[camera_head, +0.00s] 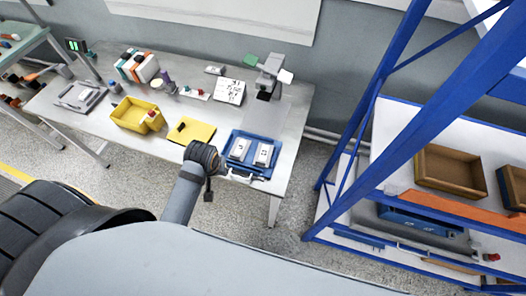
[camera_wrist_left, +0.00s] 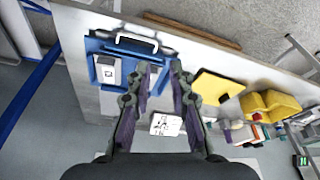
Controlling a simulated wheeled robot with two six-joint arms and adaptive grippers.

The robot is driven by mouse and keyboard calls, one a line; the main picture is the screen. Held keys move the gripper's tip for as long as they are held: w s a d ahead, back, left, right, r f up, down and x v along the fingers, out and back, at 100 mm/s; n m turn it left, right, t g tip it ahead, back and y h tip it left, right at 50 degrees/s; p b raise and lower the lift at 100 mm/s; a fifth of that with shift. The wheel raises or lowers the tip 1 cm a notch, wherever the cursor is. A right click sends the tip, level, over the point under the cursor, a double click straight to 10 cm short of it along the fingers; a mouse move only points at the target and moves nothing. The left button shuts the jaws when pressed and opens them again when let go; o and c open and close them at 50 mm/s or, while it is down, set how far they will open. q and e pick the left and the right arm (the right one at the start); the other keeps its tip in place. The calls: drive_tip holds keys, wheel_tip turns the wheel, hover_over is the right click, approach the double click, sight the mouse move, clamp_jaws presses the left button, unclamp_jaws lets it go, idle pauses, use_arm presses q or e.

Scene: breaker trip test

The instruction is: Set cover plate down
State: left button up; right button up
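My left gripper (camera_wrist_left: 160,70) is open in the left wrist view, its two dark fingers apart with nothing visible between them. It points down over the table, beside the blue tray (camera_wrist_left: 93,45). In the head view my arm reaches to the tray's left front side, and the fingers cannot be made out. The blue tray (camera_head: 274,172) holds two white devices (camera_head: 264,154), and a white handle (camera_head: 240,178) shows at its front. I cannot identify a cover plate with certainty; a flat grey plate (camera_head: 275,113) lies behind the tray. My right gripper is not in view.
A yellow mat (camera_head: 200,133) with a small black item, a yellow bin (camera_head: 125,119) and a marked white sheet (camera_head: 231,92) lie on the table. A stand (camera_head: 270,75) is at the back right. A blue shelf rack (camera_head: 365,130) stands right of the table.

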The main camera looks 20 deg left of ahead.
use_arm(q)
drive_tip(key=w+d+f+n+g, duration=0.1)
drive_tip(key=w+d+f+n, duration=0.3)
drive_tip(key=w+n, duration=0.55)
drive_tip(key=n+g+h, duration=0.1)
drive_tip(key=n+g, duration=0.1)
drive_tip(key=n, duration=0.3)
hover_over(260, 161)
wheel_tip(260, 161, down, 5)
drive_tip(key=shift+d+r, duration=0.1)
drive_tip(key=shift+w+f, duration=0.2)
drive_tip(key=shift+f, duration=0.25)
drive_tip(key=f+b, duration=0.1)
drive_tip(key=b, duration=0.1)
drive_tip(key=f+b, duration=0.4)
drive_tip(key=shift+s+f+b, duration=0.25)
drive_tip(key=shift+b, duration=0.1)
drive_tip(key=shift+w+r, duration=0.1)
drive_tip(key=shift+r, duration=0.1)
drive_tip(key=shift+c, duration=0.3)
clamp_jaws()
